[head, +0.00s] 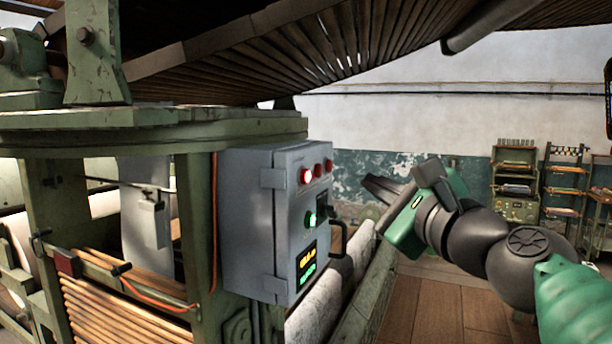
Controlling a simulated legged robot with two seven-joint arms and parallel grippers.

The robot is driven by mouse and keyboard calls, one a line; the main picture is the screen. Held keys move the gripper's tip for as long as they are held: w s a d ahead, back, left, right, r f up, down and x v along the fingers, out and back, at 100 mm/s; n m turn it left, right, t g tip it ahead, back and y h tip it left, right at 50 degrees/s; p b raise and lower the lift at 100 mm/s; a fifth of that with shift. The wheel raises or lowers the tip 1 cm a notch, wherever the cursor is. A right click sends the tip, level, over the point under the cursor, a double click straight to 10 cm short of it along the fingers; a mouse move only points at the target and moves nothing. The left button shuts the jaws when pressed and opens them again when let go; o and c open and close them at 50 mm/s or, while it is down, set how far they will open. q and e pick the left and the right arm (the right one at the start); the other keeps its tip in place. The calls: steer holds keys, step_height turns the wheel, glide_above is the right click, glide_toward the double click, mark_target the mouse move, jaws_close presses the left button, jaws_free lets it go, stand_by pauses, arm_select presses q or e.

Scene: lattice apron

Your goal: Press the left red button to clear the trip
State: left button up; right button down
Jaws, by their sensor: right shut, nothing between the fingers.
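A grey control box (252,225) is mounted on the green machine frame, left of the picture's middle. Its front face carries a row of three red buttons near the top. The left red button (306,176) glows brightly. The middle red button (318,170) and the right red button (329,165) look darker. My right gripper (374,187) is shut and empty, to the right of the box. Its dark fingers point left towards the box face, at about the height of the buttons, apart from them in the picture. My left gripper is not in view.
Below the red buttons are a lit green button (311,219), a small display (307,262) and a black handle (339,240) sticking out. A slatted wooden apron (320,45) slopes overhead. A pale roller (325,305) lies below the box. Shelves (514,180) stand at the back right.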

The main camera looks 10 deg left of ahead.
mark_target(305, 177)
steer(key=w+a+p, duration=0.2)
steer(key=a+p, duration=0.1)
steer(key=a, duration=0.4)
steer(key=shift+w+a, duration=0.15)
stand_by(0.6)
stand_by(1.2)
steer(key=shift+a+p, duration=0.3)
steer(key=shift+p, duration=0.05)
